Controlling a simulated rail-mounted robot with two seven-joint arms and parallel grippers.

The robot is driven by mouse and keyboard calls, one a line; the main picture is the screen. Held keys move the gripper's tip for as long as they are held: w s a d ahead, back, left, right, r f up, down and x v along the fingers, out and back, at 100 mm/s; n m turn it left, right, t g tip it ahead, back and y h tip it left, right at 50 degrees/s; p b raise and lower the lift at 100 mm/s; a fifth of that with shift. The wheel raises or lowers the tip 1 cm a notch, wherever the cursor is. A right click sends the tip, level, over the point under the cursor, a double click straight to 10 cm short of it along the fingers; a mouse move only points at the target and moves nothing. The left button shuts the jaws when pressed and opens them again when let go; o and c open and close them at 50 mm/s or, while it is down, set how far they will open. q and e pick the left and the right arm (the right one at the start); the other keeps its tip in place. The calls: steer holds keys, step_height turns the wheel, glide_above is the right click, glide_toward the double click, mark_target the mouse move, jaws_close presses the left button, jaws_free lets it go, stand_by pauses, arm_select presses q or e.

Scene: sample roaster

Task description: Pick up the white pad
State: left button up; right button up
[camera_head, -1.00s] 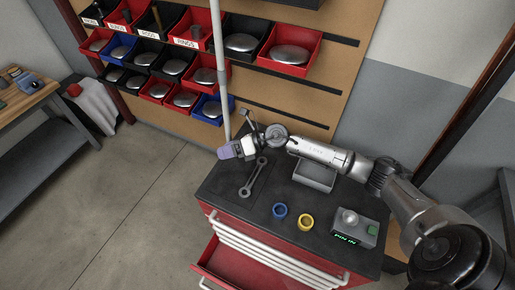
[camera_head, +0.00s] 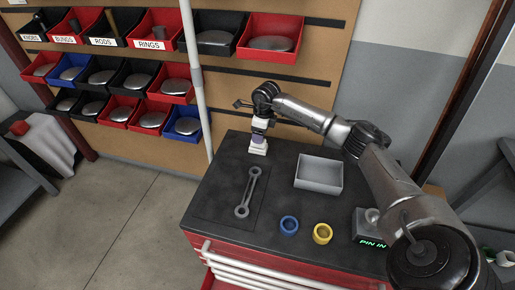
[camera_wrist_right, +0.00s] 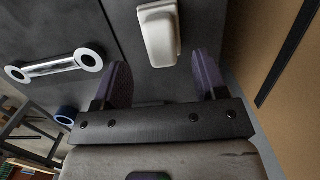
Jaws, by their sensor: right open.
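The white pad (camera_head: 257,149) sits at the back left of the dark cart top (camera_head: 225,190). In the right wrist view the white pad (camera_wrist_right: 160,33) is a rounded white block just beyond my fingertips. My right gripper (camera_head: 259,138) points down right over the pad, and its purple fingers partly hide it in the head view. In the wrist view my right gripper (camera_wrist_right: 163,75) is open, with the pad lined up between the fingers but ahead of the tips. I see no clear contact. My left gripper is not in view.
A metal double-ended link (camera_head: 246,192) lies in front of the pad. A grey tray (camera_head: 319,173), a blue ring (camera_head: 289,225), a yellow ring (camera_head: 322,233) and a device with a green display (camera_head: 372,243) are also on the cart. A pale pole (camera_head: 194,85) stands behind its left side.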

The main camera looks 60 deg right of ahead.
steer(key=f, duration=0.1)
steer(key=f+b, duration=0.1)
steer(key=f, duration=0.1)
steer(key=f+b, duration=0.1)
steer(key=f, duration=0.1)
steer(key=shift+w+f, duration=0.1)
steer(key=shift+w, duration=0.2)
steer(key=shift+c, duration=0.4)
steer(key=c, duration=1)
step_height(320, 180, up, 8)
steer(key=p, duration=0.3)
steer(key=shift+r, duration=1.1)
